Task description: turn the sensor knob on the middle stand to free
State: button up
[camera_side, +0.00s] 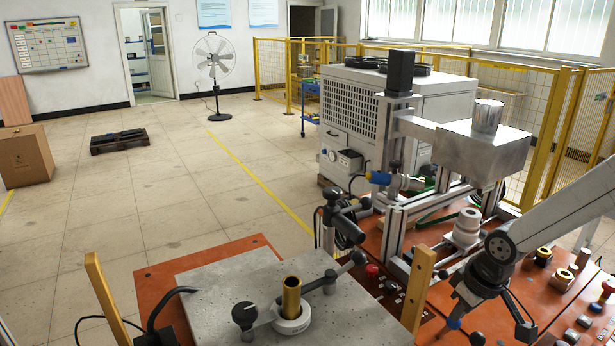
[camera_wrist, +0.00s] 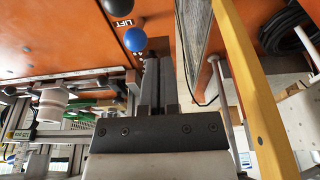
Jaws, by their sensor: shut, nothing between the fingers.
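A dark stand (camera_side: 341,222) with black knob-like parts stands near the middle of the side view, behind the grey plate. I cannot tell which part is the sensor knob or how it is set. My gripper (camera_side: 458,311) is at the lower right, well to the right of that stand and pointing down. In the wrist view my gripper (camera_wrist: 158,62) is shut and empty. Its fingertips are close to a blue ball knob (camera_wrist: 135,40); I cannot tell whether they touch. The blue ball also shows in the side view (camera_side: 454,323).
A black ball (camera_wrist: 122,8) is beside a LIFT label. Wooden posts (camera_side: 418,288) flank the grey plate (camera_side: 215,275), which carries a brass tube (camera_side: 291,297) in a white ring. A metal frame (camera_side: 395,235) rises behind my gripper.

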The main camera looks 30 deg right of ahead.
jog(key=o, duration=0.7)
jog(key=shift+r, duration=0.1)
jog(key=o, duration=0.3)
jog(key=shift+w+d+m, duration=0.1)
jog(key=shift+w+m, duration=0.1)
jog(key=shift+m, duration=0.2)
jog(key=shift+o, duration=0.2)
jog(key=w+d+r+m+g, duration=0.2)
jog(key=w+d+r+m, duration=0.3)
jog(key=m, duration=0.8)
notch_tip(320, 180, up, 21)
jog(key=n, duration=0.5)
send_over(332, 190)
jog(key=shift+g, duration=0.3)
jog(key=shift+f, duration=0.1)
jog(key=shift+f, duration=3.8)
